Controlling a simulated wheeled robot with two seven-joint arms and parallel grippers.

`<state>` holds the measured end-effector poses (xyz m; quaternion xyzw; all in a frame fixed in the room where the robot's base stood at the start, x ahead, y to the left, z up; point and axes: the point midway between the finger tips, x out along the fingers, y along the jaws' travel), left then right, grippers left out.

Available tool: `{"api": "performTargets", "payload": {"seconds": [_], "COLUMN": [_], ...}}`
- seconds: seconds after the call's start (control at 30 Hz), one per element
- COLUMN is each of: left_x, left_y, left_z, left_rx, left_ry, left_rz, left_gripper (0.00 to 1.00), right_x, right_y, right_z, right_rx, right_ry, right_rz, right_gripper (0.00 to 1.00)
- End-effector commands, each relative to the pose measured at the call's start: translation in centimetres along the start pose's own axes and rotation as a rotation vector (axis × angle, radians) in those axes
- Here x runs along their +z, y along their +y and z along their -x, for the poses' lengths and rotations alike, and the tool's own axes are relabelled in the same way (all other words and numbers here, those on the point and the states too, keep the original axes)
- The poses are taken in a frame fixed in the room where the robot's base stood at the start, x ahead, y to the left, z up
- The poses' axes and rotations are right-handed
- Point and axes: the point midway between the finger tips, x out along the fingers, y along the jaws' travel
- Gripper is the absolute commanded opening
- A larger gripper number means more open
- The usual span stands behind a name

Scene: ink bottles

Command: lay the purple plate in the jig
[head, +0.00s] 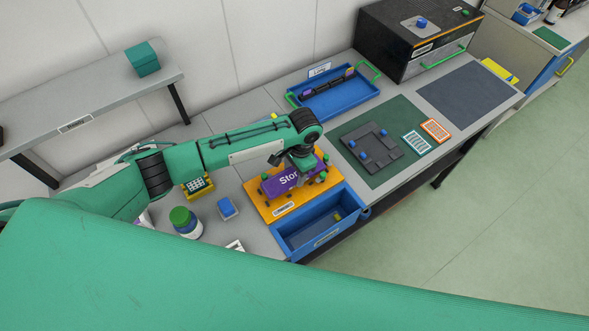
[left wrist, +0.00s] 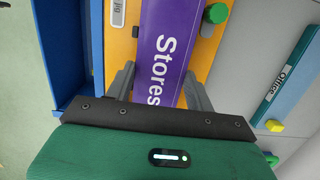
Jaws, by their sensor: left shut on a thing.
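The purple plate (head: 284,183) with white "Stores" lettering is at the orange jig (head: 258,203), over its middle. The plate also shows in the left wrist view (left wrist: 163,50), running lengthwise between my fingers over the orange board (left wrist: 122,48). My left gripper (head: 301,166) is shut on the plate, one finger at each long side. Green pegs or knobs stand by the plate, one close to its edge in the left wrist view (left wrist: 216,13). I cannot tell whether the plate rests flat on the jig or hangs just above it. My right gripper is not in view.
An open blue bin (head: 320,236) adjoins the jig's front. A grey fixture with blue knobs (head: 372,150) lies on a green mat to the right. A blue tray (head: 345,98) is behind. A green-lidded jar (head: 185,221) stands left. A teal "Office" plate (left wrist: 285,78) is nearby.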

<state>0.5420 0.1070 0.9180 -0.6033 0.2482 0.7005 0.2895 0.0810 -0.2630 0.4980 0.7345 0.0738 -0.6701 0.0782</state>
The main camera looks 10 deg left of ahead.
Motion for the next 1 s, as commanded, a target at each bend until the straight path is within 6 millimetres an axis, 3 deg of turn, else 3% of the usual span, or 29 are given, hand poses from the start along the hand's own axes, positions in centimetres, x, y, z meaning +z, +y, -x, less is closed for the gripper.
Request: {"api": "performTargets", "payload": {"seconds": [1.0], "left_x": [-0.12], "left_y": [0.07], "left_z": [-0.80], "left_rx": [0.001], "left_ry": [0.000], "left_rz": [0.000], "left_gripper": [0.22], "right_x": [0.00], "right_y": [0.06], "right_z": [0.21], "right_rx": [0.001], "right_ry": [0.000], "right_rz": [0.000], "right_gripper": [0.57]}}
